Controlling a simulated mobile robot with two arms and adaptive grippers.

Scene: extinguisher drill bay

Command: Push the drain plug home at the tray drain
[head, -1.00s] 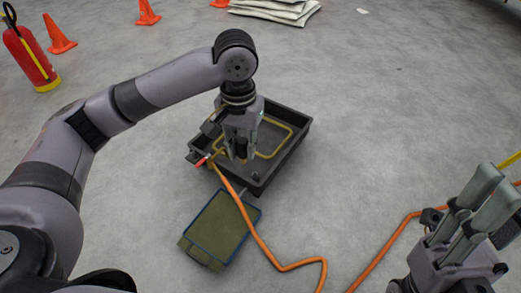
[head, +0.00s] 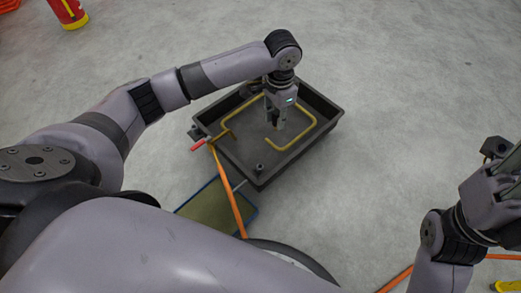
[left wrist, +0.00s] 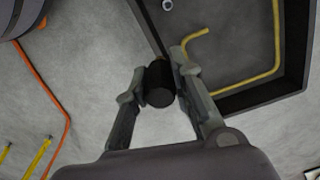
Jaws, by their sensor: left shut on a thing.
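A dark rectangular tray (head: 309,150) sits on the floor in the head view. My left gripper (head: 276,122) points down over it. In the left wrist view my left gripper (left wrist: 160,88) is shut on a short black cylinder, which I take as the drain plug (left wrist: 159,84). The plug itself is not clear in the head view. A small round fitting (head: 259,168) is in the tray's near corner, apart from the gripper; it also shows in the left wrist view (left wrist: 167,5). I cannot tell if it is the drain. My right gripper (head: 503,180) is at the right edge, its jaws unclear.
A yellow pipe (head: 297,139) bends around inside the tray. A red-ended handle (head: 198,145) sticks out at its left corner. An orange hose (head: 228,190) crosses a green panel (head: 209,212), partly hidden by my arm. A red extinguisher (head: 68,11) stands far left. The floor right of the tray is clear.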

